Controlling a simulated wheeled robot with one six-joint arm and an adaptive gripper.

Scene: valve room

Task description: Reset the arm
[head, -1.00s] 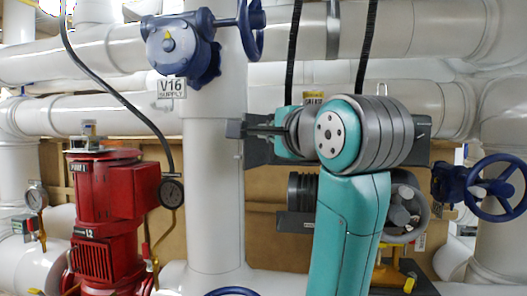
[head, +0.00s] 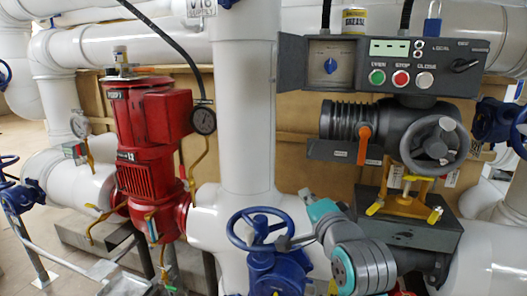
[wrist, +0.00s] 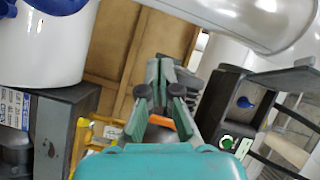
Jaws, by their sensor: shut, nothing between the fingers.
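My gripper (wrist: 165,72) shows in the middle of the wrist view, its fingers together and holding nothing. In the head view my arm is folded low at the bottom centre, with its teal and grey joints in front of the pipework. The gripper end there is small and points left, close to the blue handwheel valve (head: 272,260); I cannot tell whether they touch.
A grey control box (head: 385,68) with buttons sits above a motorised valve with a grey handwheel (head: 434,145) at the right. A red pump (head: 148,140) stands at the left. A white vertical pipe (head: 247,110) rises at the centre. Floor shows at the far left.

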